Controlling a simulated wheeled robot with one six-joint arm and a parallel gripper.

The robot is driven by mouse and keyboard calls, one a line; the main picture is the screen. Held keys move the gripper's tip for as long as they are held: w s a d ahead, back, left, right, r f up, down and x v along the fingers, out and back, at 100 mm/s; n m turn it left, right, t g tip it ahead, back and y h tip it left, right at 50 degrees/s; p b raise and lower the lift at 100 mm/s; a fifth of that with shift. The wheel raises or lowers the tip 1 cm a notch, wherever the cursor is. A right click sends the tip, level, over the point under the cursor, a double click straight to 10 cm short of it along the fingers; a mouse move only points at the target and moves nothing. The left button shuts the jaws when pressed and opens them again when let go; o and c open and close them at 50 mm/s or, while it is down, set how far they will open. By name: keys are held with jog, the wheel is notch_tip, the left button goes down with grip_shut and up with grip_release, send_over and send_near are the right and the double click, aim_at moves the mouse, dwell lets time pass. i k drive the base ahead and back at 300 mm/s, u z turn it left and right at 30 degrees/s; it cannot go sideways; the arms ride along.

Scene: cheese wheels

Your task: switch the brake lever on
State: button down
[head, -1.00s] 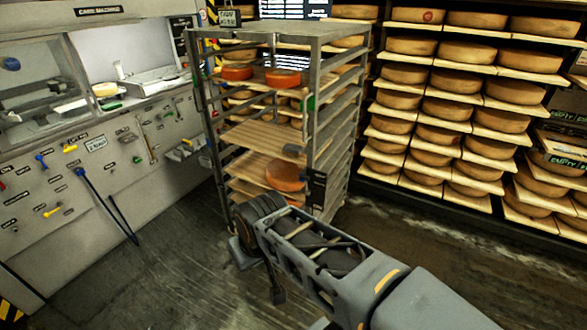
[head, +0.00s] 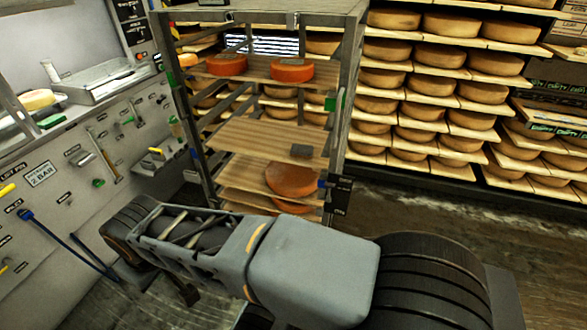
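No lever is readably labelled as the brake lever, so I cannot tell which one it is. A metal rack trolley (head: 262,14) stands in the middle. Its right front post carries a black labelled box (head: 340,198) with a small blue part (head: 321,184) beside it, and a green piece (head: 330,104) higher up. The left wall panel has a long blue-ended lever (head: 66,242) and several small levers, one yellow (head: 156,151). My arm reaches leftward in front of the rack's lower part. Dark parts show at its far end; the gripper's fingers cannot be made out clearly.
Orange cheese wheels (head: 292,70) sit on the trolley's boards, one lower down (head: 291,179). Shelves of pale cheese wheels (head: 441,84) fill the back right. Dark floor (head: 430,215) is free between trolley and shelves. A counter machine (head: 105,76) stands at left.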

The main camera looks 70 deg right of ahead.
aim_at(329, 186)
jog(key=z, duration=0.3)
jog(key=i, duration=0.85)
jog(key=z, duration=1.25)
jog(key=i, duration=0.7)
jog(key=z, duration=0.6)
